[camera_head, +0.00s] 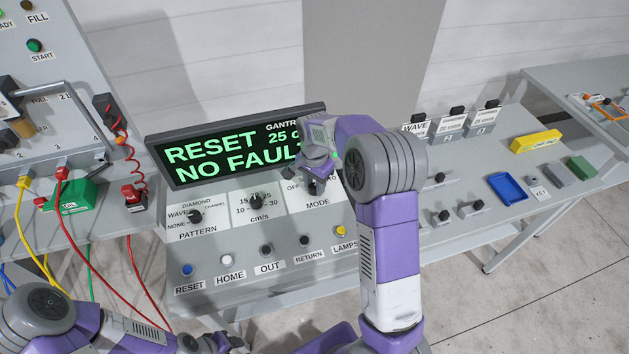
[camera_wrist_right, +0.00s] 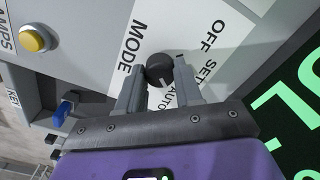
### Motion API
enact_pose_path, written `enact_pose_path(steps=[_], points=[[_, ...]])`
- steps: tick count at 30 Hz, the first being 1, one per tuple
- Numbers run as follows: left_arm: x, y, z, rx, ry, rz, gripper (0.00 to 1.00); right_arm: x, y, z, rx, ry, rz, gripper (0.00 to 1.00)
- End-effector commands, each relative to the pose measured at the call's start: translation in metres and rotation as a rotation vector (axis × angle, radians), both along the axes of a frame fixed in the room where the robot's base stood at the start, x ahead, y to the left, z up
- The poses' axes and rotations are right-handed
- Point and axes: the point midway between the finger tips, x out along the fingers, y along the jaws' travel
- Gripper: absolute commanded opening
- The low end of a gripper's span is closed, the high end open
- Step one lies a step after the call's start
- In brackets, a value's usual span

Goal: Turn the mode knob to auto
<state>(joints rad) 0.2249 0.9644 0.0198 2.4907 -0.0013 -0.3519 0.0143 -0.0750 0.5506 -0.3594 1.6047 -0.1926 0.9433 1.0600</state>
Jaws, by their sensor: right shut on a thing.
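The mode knob (camera_wrist_right: 158,66) is round and black, on a white panel marked MODE, with the labels OFF, SET and AUTO beside it. A white mark on the knob lies on the side toward the AUTO label (camera_wrist_right: 169,97). My right gripper (camera_wrist_right: 159,73) has one finger on each side of the knob and is shut on it. In the head view my right gripper (camera_head: 316,185) is over the MODE panel (camera_head: 318,204) and largely hides the knob and its labels. My left gripper (camera_head: 217,343) is low at the bottom edge, its jaws unclear.
The display (camera_head: 235,145) behind the panel reads RESET and NO FAULT. The pattern knob (camera_head: 195,216) and the speed knob (camera_head: 256,201) stand left of the MODE panel. Several push buttons line the front, including a yellow one (camera_head: 341,230). A blue tray (camera_head: 507,188) lies at right.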

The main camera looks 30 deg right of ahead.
Motion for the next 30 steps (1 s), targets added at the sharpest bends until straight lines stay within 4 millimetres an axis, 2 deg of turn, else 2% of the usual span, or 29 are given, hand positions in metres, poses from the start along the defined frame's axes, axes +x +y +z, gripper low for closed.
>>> enact_pose_path(steps=[9, 24, 25, 30], points=[[0.0, 0.0, 0.0057, 0.0, 0.0, 0.0, 0.43, -0.0002, -0.0001, 0.0, 0.0, 0.001, -0.105, 0.04], [-0.0001, 0.0, 0.006, 0.0, 0.0, 0.0, 0.43, -0.0002, -0.0003, -0.0005, 0.0, 0.001, -0.12, 0.04], [0.0, 0.0, 0.006, 0.0, 0.0, 0.0, 0.43, -0.0003, -0.0003, -0.0005, 0.0, 0.001, -0.12, 0.38], [-0.0001, 0.0, 0.006, 0.0, 0.0, 0.0, 0.43, -0.0002, -0.0002, -0.0004, 0.0, 0.001, -0.12, 0.6]])
